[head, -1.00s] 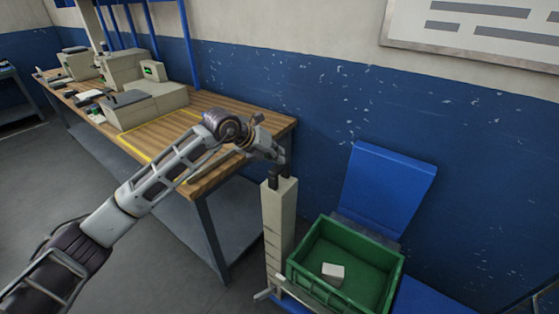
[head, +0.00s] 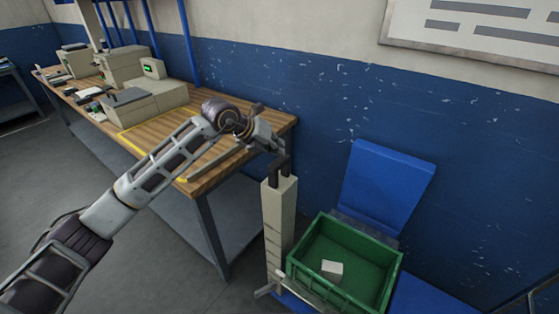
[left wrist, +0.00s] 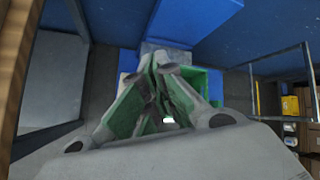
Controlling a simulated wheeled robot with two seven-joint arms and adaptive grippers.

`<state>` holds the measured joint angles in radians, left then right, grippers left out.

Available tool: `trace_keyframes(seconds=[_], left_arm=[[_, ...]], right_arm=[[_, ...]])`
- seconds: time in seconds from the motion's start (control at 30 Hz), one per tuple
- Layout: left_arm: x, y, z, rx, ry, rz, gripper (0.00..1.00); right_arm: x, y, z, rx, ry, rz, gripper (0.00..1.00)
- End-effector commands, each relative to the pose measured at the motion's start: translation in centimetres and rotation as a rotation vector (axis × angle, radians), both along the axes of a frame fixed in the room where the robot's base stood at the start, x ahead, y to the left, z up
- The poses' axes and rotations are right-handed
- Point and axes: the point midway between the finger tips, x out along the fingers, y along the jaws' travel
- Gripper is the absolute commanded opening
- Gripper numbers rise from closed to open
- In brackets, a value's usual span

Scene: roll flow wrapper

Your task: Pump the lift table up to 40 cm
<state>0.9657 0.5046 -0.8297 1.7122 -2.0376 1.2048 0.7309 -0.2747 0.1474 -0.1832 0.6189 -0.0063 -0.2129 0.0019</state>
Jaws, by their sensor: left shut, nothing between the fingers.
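The lift table shows in the head view as a beige upright column (head: 279,225) with dark marks on its face, beside a blue platform (head: 425,298). A small grey lever (head: 265,291) sticks out low at the column's foot. A green crate (head: 310,262) with a small white block (head: 332,269) in it sits beside the column. My left gripper (head: 280,172) is shut and empty, fingers pointing down at the column's top; I cannot tell whether they touch it. In the left wrist view my fingers (left wrist: 157,58) cover part of the crate (left wrist: 212,84). My right gripper is out of view.
A wooden workbench (head: 209,173) with several beige devices stands to the left, under part of my left arm. A blue panel (head: 388,190) stands behind the crate against the wall. Open grey floor lies in front of the bench.

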Motion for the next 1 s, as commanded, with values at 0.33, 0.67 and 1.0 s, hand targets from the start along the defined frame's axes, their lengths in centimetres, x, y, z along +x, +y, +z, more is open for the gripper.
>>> trace_keyframes(seconds=[0.33, 0.67, 1.0], left_arm=[[0.0, 0.0, 0.8, -0.001, -0.001, -0.001, 0.00], [0.0, 0.0, 2.8, -0.001, -0.001, -0.001, 0.00], [0.0, 0.0, 4.8, 0.000, -0.001, 0.000, 0.00]], right_arm=[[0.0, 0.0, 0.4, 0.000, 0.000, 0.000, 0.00], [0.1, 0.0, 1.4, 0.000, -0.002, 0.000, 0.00], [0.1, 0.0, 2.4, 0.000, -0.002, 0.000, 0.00]])
